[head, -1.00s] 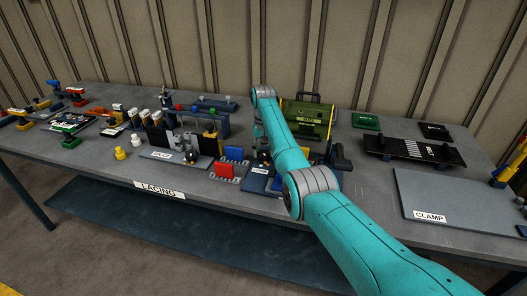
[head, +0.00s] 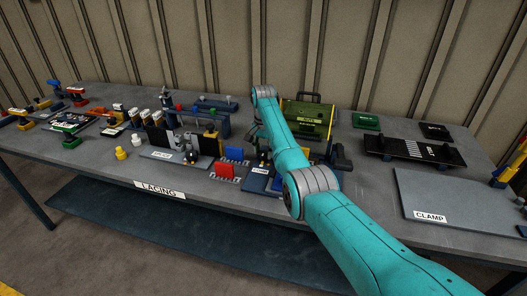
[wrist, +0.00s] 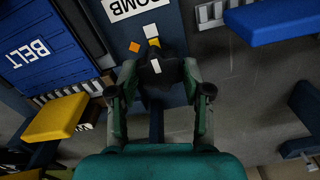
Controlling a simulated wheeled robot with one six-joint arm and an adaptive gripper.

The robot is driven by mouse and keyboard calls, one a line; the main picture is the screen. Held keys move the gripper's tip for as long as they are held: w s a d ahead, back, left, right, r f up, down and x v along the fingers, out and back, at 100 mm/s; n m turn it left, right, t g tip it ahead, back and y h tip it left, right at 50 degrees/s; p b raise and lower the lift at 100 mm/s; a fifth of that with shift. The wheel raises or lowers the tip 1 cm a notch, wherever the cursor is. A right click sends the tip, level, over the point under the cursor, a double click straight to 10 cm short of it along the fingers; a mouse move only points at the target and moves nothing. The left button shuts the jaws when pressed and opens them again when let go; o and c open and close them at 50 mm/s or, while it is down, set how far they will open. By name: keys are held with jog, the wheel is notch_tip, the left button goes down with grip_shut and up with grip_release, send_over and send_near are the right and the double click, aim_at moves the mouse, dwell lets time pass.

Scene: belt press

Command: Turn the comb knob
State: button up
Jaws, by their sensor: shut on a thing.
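The dark comb knob (wrist: 167,75) with a white mark on its top sits in the middle of the wrist view, just below white, yellow and orange marks on a dark blue plate. A partly cut-off label ending in "OMB" (wrist: 125,8) lies above it. My gripper (wrist: 160,76) has one finger on each side of the knob and is shut on it. In the head view my arm hides most of the gripper and the knob; the blue comb plate (head: 256,183) shows partly beside the arm.
A blue panel marked BELT (wrist: 35,50) and a yellow-topped block (wrist: 55,118) stand left of my gripper in the wrist view. A blue-topped block (wrist: 272,22) is at upper right. In the head view, the green unit (head: 306,112) is behind my arm; the CLAMP plate (head: 460,208) is clear.

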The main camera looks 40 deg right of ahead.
aim_at(263, 153)
jog(key=shift+f, duration=0.1)
dwell(0.3)
jog(key=o, duration=1.2)
jog(key=shift+c, duration=0.2)
notch_tip(263, 153, up, 12)
